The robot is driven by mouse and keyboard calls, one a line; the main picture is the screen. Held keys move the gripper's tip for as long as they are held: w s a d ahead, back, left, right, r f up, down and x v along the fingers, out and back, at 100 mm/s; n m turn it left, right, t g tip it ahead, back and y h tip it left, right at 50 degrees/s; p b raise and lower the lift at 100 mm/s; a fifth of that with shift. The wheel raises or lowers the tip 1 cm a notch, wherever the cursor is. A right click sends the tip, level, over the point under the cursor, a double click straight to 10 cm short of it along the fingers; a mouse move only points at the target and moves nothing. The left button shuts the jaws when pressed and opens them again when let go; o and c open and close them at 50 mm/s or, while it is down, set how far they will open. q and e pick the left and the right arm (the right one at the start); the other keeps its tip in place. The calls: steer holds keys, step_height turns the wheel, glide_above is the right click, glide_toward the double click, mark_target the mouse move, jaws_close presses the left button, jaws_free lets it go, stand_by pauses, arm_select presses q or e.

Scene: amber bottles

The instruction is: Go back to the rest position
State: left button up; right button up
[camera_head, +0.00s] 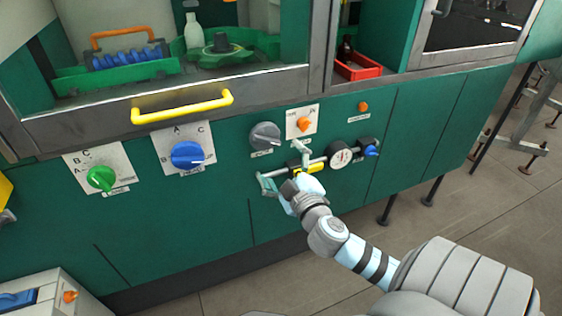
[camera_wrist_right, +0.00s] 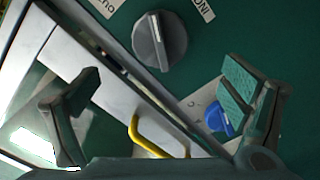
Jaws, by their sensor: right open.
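My right gripper (camera_head: 283,168) is in front of the green machine panel (camera_head: 225,205) in the head view, below the grey knob (camera_head: 265,136) and beside the yellow valve handle (camera_head: 307,168). In the right wrist view, the right gripper (camera_wrist_right: 165,105) has its two fingers spread wide with nothing held between them. The grey knob (camera_wrist_right: 160,42) shows beyond the fingers there. Whether the gripper touches the valve handle cannot be told. My left gripper is not in view.
The panel carries a green knob (camera_head: 101,178), a blue knob (camera_head: 187,155), an orange switch (camera_head: 304,124) and a gauge (camera_head: 340,155). A yellow door handle (camera_head: 182,106) sticks out above. A red tray (camera_head: 358,68) sits at the upper right. Open floor (camera_head: 490,210) lies at right.

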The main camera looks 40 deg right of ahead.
stand_by(0.5)
step_height(320, 180, down, 12)
steer(key=d+g+y, duration=0.1)
steer(key=d+g, duration=0.1)
steer(key=g, duration=0.1)
steer(key=s+f+m+g+p, duration=0.1)
steer(key=s+f+g, duration=0.1)
steer(key=s+f, duration=0.45)
steer(key=s+f+g+y+p, duration=0.1)
steer(key=s+f+g, duration=0.15)
steer(key=f, duration=0.65)
steer(key=s+f+m+g+p, duration=0.1)
steer(key=s+f+g+p, duration=0.1)
steer(key=s+f, duration=0.45)
steer(key=s+a+f+m+g+y+p, duration=0.1)
steer(key=s+a+f+g, duration=0.1)
steer(key=s+a+f, duration=0.2)
steer(key=s+a+f+m+g+y+p, duration=0.1)
steer(key=s+a, duration=0.4)
steer(key=s, duration=0.6)
steer(key=s+a+f+m+g+y+p, duration=0.1)
steer(key=s+a+f+g+p, duration=0.1)
steer(key=s+f, duration=0.4)
steer(key=shift+s+a+f+m+g, duration=0.35)
steer(key=shift+s+a+g, duration=0.3)
steer(key=shift+s+a, duration=0.5)
steer(key=shift+d, duration=0.1)
